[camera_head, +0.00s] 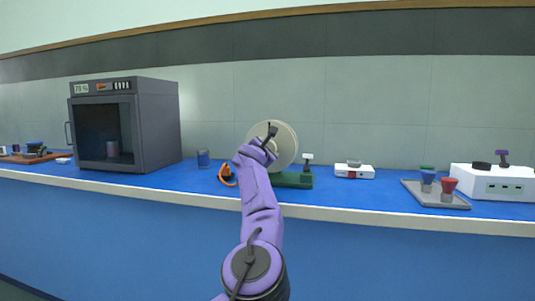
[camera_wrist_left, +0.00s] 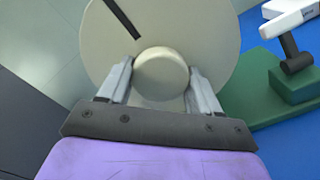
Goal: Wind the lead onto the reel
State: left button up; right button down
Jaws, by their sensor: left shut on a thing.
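The reel is a large cream disc (camera_head: 285,143) standing upright on a green base (camera_head: 294,181) on the bench. In the left wrist view its face (camera_wrist_left: 215,35) has a dark stripe and a round cream knob (camera_wrist_left: 161,65). My left gripper (camera_head: 268,139) is in front of the disc, partly covering it. In the left wrist view its two fingers (camera_wrist_left: 160,78) are shut on the knob, one on each side. An orange loop (camera_head: 226,176), perhaps the lead, lies just left of the reel; its link to the reel is hidden. My right gripper is not in view.
A dark oven (camera_head: 150,128) stands left, with a blue cup (camera_head: 203,158) beside it. A white-topped lever (camera_head: 307,159) rises from the green base.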

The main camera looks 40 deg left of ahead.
pick_arm(q)
jog(key=shift+f, duration=0.4)
jog(key=o, duration=1.5)
jog(key=shift+c, duration=0.2)
jog(key=shift+a+r, duration=0.1)
jog(key=shift+a, duration=0.05)
jog(key=shift+r, duration=0.1)
jog(key=b+v, duration=0.3)
jog(key=v, duration=0.7)
jog(key=shift+s, duration=0.25)
